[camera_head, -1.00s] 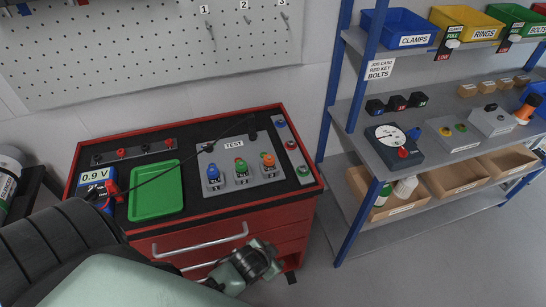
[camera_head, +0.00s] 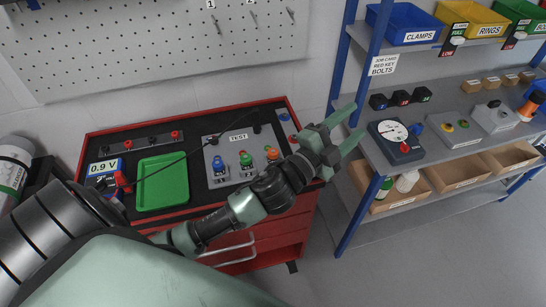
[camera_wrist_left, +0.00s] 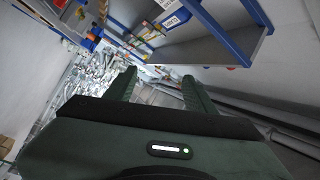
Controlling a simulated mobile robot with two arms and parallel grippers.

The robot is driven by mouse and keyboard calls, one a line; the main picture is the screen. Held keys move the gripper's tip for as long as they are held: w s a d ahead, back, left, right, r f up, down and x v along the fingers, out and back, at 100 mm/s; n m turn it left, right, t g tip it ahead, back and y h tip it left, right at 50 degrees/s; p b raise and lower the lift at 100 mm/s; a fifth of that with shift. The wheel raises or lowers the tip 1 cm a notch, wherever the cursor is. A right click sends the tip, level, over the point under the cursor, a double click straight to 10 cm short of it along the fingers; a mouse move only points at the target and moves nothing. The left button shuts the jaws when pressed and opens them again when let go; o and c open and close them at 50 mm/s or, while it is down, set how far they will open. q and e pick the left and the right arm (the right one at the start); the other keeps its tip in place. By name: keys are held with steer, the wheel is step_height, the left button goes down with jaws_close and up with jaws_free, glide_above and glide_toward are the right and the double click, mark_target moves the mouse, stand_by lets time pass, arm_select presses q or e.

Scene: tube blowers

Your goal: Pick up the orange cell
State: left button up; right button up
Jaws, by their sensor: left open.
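The orange cell (camera_head: 271,153) stands on the grey TEST plate (camera_head: 213,148) on top of the red cart, right of a green cell (camera_head: 246,160) and a blue cell (camera_head: 219,166). My left gripper (camera_head: 347,128) is open and empty, up and to the right of the orange cell, between the cart and the shelf. My left arm crosses in front of the cart, and its wrist is close below the orange cell in the picture. The left wrist view shows the two open fingers (camera_wrist_left: 158,88) with nothing between them. My right gripper is not in view.
A green tray (camera_head: 162,195) and a 0.9 V meter (camera_head: 104,169) are on the cart. The blue-posted shelf (camera_head: 350,222) stands close right of my left gripper, with a dial gauge (camera_head: 391,131) on its middle level. A pegboard (camera_head: 120,45) is behind.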

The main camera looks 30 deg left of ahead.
arm_select(q)
steer(key=s+d+r+m+g+h, duration=0.2)
steer(key=d+r+m+g+h, duration=0.4)
steer(key=d+m+h, duration=0.7)
steer(key=m+g+y, duration=1.3)
steer(key=m+y, duration=0.3)
steer(key=y, duration=0.2)
glide_above(273, 151)
steer(key=f, duration=0.9)
steer(key=a+f, duration=0.1)
steer(key=f, duration=0.4)
steer(key=shift+s+f+p, duration=0.1)
steer(key=shift+f+p, duration=0.2)
steer(key=shift+p, duration=0.05)
steer(key=f+p, duration=0.1)
steer(key=f, duration=0.1)
steer(key=f+p, duration=0.1)
steer(key=f, duration=0.1)
steer(key=d+f+p, duration=0.1)
steer(key=f, duration=0.1)
steer(key=shift+f, duration=0.65)
